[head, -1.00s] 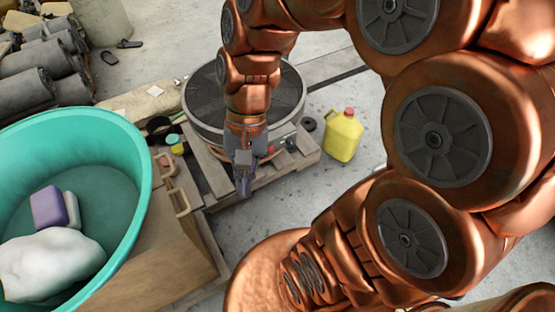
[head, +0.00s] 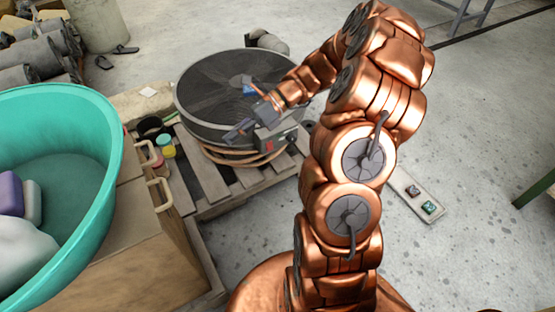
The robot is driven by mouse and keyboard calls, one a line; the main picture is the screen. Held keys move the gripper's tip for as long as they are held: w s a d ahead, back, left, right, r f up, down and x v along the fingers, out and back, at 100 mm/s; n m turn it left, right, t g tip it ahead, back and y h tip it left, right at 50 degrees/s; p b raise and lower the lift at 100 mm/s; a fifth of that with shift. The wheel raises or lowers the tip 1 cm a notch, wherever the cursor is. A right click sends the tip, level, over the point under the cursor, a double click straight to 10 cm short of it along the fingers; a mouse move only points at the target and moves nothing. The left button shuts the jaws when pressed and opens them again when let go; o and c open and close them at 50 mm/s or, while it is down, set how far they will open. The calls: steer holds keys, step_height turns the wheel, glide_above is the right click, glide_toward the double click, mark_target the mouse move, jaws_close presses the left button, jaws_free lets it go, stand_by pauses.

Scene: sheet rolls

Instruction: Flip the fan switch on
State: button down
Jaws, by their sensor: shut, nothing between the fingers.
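The fan (head: 215,88) is a large dark round drum with a grille on top, lying on a wooden pallet. A grey control box (head: 277,141) with a red part sits at its front right side. The switch itself is too small to make out. My gripper (head: 229,134) is shut and empty. It appears over the fan's front rim, left of the control box, with its fingers pointing left and down. I cannot tell whether it touches the fan. My wrist covers part of the fan's right side.
The wooden pallet (head: 212,184) lies under the fan. A teal tub (head: 113,130) and a wooden box (head: 150,245) stand at the left. Small jars (head: 166,150) are beside the fan. A pale strip (head: 408,188) with two small items lies on the open floor at right.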

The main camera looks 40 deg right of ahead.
steer(key=w+d+f+m+t+b, duration=0.25)
steer(key=d+f+m, duration=0.25)
steer(key=d+f, duration=0.25)
steer(key=w+d+f+m+t+b, duration=0.1)
steer(key=d+f+m+t+b, duration=0.3)
steer(key=d+f+m, duration=0.3)
steer(key=s+d+f+m+t+h+b, duration=0.1)
steer(key=s+d+f+m+t+b, duration=0.1)
steer(key=d+f+m, duration=0.2)
steer(key=s+d+f+m+t+h+b, duration=0.1)
steer(key=s+d+f+m+t+b, duration=0.1)
steer(key=d+f+m, duration=0.3)
steer(key=d+f+t, duration=0.1)
steer(key=d+f, duration=0.3)
steer(key=f, duration=0.3)
steer(key=shift+s+h+b, duration=0.15)
steer(key=shift+h+b, duration=0.15)
steer(key=shift+h, duration=0.1)
steer(key=shift+t, duration=0.25)
steer(key=b, duration=0.5)
glide_toward(268, 151)
steer(key=s+a+x, duration=0.1)
steer(key=x, duration=0.4)
steer(key=shift+w+d, duration=0.15)
steer(key=shift+w, duration=0.8)
